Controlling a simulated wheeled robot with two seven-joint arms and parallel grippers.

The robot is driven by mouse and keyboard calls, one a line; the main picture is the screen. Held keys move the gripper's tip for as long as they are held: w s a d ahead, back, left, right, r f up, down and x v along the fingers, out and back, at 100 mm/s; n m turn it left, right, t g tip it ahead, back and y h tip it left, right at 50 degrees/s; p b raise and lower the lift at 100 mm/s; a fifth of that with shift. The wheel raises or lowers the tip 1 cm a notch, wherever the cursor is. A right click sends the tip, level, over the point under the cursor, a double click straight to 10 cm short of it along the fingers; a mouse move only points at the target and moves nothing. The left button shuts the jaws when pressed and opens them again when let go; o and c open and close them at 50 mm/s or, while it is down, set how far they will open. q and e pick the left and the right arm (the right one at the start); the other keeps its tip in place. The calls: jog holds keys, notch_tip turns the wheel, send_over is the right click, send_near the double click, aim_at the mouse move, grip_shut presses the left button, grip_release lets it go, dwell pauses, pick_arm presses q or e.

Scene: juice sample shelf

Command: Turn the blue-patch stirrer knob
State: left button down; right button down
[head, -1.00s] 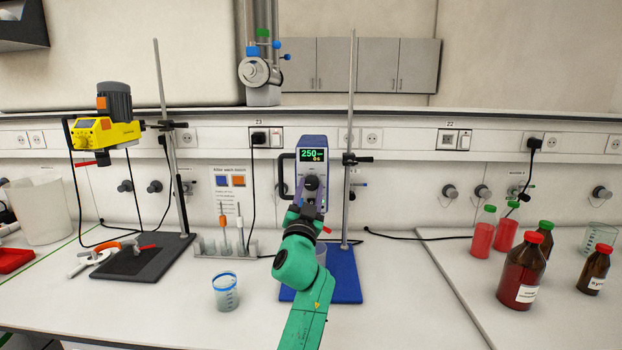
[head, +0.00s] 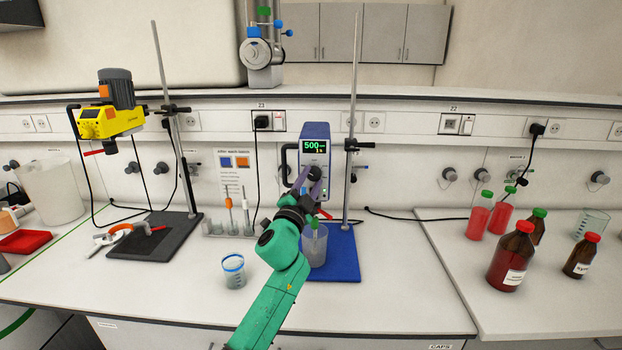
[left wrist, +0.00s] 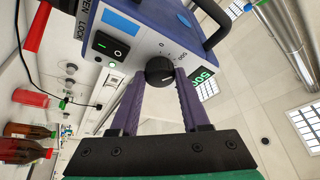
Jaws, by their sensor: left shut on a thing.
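The blue stirrer (head: 315,130) is clamped on a stand with a blue base plate (head: 335,265). Its green display (head: 313,147) reads 500. In the left wrist view, a blue patch (left wrist: 122,22) shows on its front panel, beside the lit power switch (left wrist: 108,46). The round black knob (left wrist: 160,70) has a white mark and sits between the fingers of my left gripper (left wrist: 161,76). My left gripper (head: 309,178) is shut on the knob, with one finger on each side. In the head view my fingers partly hide the knob. My right gripper is not in view.
A beaker (head: 314,245) stands on the blue base under my wrist, and another blue-rimmed beaker (head: 234,272) stands on the bench left of it. A yellow stirrer (head: 110,122) hangs on a stand at left. Red-capped bottles (head: 513,255) stand at right.

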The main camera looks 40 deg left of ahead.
pick_arm(q)
jog(key=shift+r, duration=0.15)
jog(key=c, duration=0.6)
grip_release()
jog(key=shift+o, duration=1.1)
jog(key=shift+a, duration=0.1)
jog(key=shift+w+a+f, duration=0.1)
jog(key=shift+w+f, duration=0.05)
jog(key=shift+f, duration=0.05)
jog(key=b+v, duration=0.5)
jog(key=v, duration=0.9)
jog(key=shift+s, duration=0.3)
